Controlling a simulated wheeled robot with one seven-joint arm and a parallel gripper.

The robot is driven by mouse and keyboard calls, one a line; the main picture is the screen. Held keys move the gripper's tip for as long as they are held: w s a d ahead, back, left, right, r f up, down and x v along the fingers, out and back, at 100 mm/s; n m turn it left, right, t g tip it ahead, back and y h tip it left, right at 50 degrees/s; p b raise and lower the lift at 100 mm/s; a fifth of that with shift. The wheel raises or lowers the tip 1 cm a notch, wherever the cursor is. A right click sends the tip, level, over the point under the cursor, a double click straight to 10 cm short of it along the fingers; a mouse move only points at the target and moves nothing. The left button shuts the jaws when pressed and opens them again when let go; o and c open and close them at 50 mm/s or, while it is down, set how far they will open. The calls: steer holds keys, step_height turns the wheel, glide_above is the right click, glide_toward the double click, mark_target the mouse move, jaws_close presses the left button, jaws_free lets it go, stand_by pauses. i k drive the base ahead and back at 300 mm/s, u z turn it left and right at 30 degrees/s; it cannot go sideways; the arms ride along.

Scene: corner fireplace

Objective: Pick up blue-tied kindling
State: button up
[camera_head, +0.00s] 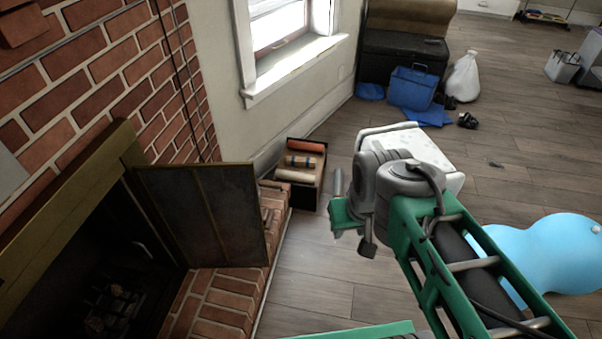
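The blue-tied kindling (301,161) is a pale bundle with blue bands. It lies across a dark open box (304,200) on the floor beside the brick hearth. A reddish bundle (306,146) lies behind it and a plain beige bundle (295,177) lies in front of it. My gripper (345,213) is in the air to the right of the box and a little nearer to me, apart from the kindling. Its fingers are mostly hidden or unclear at this angle, so I cannot tell whether it is open or shut.
The brick hearth (213,302) and its open dark screen door (212,215) stand left of the box. The wall and window (287,30) are behind it. A white box (407,147) stands to the right. A light-blue rounded object (560,250) is far right. Wood floor before the box is clear.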

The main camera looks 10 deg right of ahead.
mark_target(291, 161)
steer(key=z, duration=0.85)
steer(key=i, duration=1.5)
steer(key=u, duration=0.5)
steer(key=i, duration=0.75)
steer(key=u, duration=1.2)
steer(key=i, duration=0.5)
steer(key=u, duration=0.5)
